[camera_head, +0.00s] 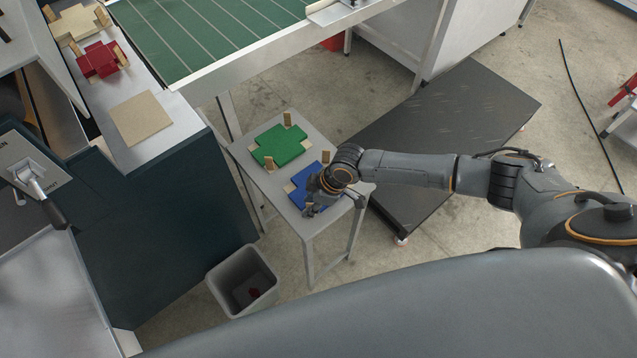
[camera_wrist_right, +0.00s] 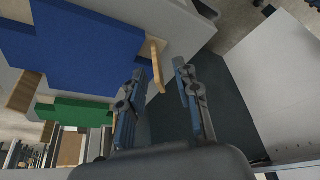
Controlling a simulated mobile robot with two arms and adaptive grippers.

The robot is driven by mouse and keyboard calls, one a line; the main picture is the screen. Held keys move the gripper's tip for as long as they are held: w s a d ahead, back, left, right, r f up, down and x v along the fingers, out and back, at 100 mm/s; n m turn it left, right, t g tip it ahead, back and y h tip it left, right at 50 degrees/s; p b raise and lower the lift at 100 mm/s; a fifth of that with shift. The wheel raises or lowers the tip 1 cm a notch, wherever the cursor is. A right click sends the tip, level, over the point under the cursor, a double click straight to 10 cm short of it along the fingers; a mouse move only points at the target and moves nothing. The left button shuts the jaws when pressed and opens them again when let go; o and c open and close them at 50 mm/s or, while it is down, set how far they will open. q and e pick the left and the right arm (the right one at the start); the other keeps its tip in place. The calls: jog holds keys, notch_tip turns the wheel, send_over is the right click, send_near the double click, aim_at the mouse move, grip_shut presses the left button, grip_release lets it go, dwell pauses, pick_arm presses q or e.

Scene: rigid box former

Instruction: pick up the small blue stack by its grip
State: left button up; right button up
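The small blue stack (camera_head: 303,184) lies on a small grey table, with a light wooden piece at its left edge and an upright wooden grip (camera_head: 326,157) at its far side. My right gripper (camera_head: 312,207) is over its near right part and hides some of it. In the right wrist view the blue stack (camera_wrist_right: 85,48) fills the upper left, and a wooden grip (camera_wrist_right: 157,66) sticks out from its right side. The right gripper (camera_wrist_right: 160,64) is open there. The grip appears between its fingertips, nearer the left finger; contact cannot be told. My left gripper is not in view.
A green stack (camera_head: 281,146) with wooden grips lies beside the blue one on the small table (camera_head: 254,172). A grey bin (camera_head: 226,277) stands below. A dark low platform (camera_head: 455,125) is at right. A red stack (camera_head: 97,60) sits on the machine at upper left.

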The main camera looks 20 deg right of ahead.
jog(key=shift+a+f, duration=0.1)
jog(key=shift+f, duration=0.1)
grip_shut()
jog(key=shift+r, duration=0.15)
